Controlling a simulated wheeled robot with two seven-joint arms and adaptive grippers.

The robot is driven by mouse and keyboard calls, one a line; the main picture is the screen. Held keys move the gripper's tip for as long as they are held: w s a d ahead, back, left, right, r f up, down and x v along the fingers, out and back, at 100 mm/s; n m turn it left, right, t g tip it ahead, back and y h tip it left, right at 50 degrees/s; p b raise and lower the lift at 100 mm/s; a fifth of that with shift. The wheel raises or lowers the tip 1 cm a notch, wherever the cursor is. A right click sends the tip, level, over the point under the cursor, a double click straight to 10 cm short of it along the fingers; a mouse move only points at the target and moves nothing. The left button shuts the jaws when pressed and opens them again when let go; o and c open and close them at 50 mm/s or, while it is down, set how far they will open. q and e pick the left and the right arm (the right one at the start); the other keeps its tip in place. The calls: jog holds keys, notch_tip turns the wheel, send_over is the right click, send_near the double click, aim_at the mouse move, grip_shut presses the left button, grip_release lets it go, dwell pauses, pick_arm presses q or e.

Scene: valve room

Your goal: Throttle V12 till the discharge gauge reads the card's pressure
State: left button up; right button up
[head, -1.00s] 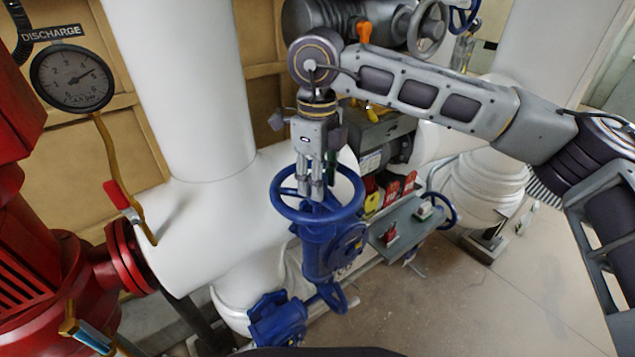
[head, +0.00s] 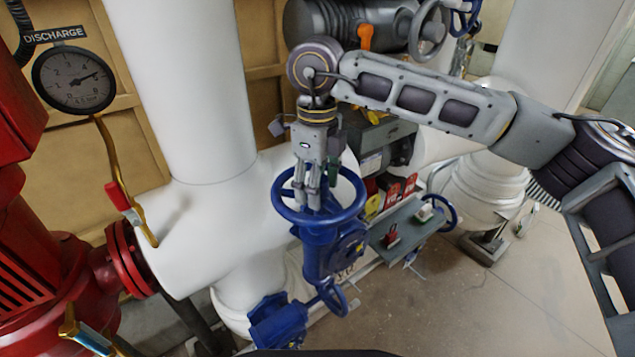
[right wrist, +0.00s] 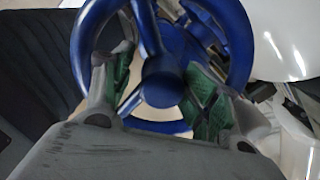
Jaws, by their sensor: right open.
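A blue valve handwheel (head: 358,208) sits on a blue valve body (head: 328,252) in the middle of the head view; no V12 label is legible. My right gripper (head: 314,204) points down at the wheel's middle, inside its rim. In the right wrist view the open fingers (right wrist: 165,95) stand either side of the hub (right wrist: 163,82), among the spokes; contact cannot be told. The round discharge gauge (head: 73,92) hangs upper left, its needle pointing right and slightly up, apparently past the 4. No pressure card is readable. My left gripper is not in view.
White pipes (head: 190,100) stand behind the valve. A red machine (head: 50,260) and a red-handled lever (head: 122,200) are at left. A grey shelf (head: 408,235) with small red items and tags lies right of the wheel. Open floor (head: 480,310) is at lower right.

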jog(key=shift+d+r, duration=0.1)
jog(key=shift+w+r+p, duration=0.3)
jog(key=shift+r+p, duration=0.2)
jog(key=shift+r, duration=0.4)
jog(key=shift+s+d+r+p, duration=0.15)
jog(key=shift+r+p, duration=0.1)
jog(key=shift+r, duration=0.25)
jog(key=shift+s+a+r+p, duration=0.1)
jog(key=shift+s+r+p, duration=0.1)
jog(key=shift+r, duration=0.25)
jog(key=shift+w+r+p, duration=0.15)
jog(key=shift+r+p, duration=0.3)
jog(key=shift+r, duration=1)
notch_tip(320, 180, up, 6)
jog(key=p, duration=0.3)
jog(key=shift+p, duration=0.4)
